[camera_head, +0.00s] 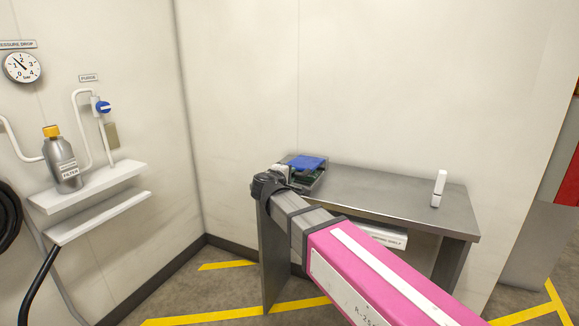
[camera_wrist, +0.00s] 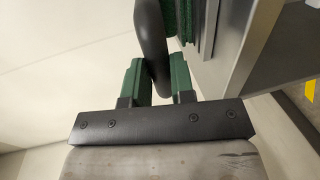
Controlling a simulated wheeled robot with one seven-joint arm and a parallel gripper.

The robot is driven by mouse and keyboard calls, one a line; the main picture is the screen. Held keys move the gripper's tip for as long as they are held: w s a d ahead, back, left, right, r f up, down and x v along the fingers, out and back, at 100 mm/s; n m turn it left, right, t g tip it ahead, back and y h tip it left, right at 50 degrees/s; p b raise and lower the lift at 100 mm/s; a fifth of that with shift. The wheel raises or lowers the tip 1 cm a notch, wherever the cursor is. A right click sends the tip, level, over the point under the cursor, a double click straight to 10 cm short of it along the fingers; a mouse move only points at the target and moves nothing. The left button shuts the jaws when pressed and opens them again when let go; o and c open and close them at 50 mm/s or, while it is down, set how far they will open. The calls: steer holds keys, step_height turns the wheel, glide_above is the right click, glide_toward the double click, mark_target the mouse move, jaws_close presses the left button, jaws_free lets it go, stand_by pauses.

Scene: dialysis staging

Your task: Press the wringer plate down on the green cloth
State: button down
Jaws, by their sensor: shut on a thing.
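My gripper (camera_wrist: 160,80) has green fingers and is shut on a dark curved handle (camera_wrist: 152,40) that runs up between them. In the head view my gripper (camera_head: 272,184) is at the left end of the bench, beside a grey tray (camera_head: 318,184). A flat blue piece (camera_head: 308,162) lies on top in the tray, with dark green (camera_head: 312,177) showing below it. In the wrist view a textured green strip, seemingly the green cloth (camera_wrist: 186,20), shows just beyond the handle. I cannot tell for sure which part is the wringer plate; my gripper hides the tray's near left side.
The metal bench (camera_head: 395,196) is mostly clear to the right of the tray. A white upright object (camera_head: 439,188) stands near its right end. A labelled white box (camera_head: 385,237) is below the top. Wall shelves (camera_head: 90,188) with a bottle (camera_head: 62,165) are at left.

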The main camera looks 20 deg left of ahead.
steer(key=shift+s+d+f, duration=0.1)
steer(key=shift+f, duration=0.8)
steer(key=c, duration=1.7)
jaws_free()
steer(key=shift+f, duration=0.35)
steer(key=shift+c, duration=0.2)
steer(key=o, duration=0.4)
steer(key=shift+f, duration=0.45)
steer(key=shift+o, duration=1)
steer(key=shift+f, duration=0.15)
steer(key=o, duration=0.7)
steer(key=shift+f, duration=0.1)
steer(key=shift+c, duration=0.2)
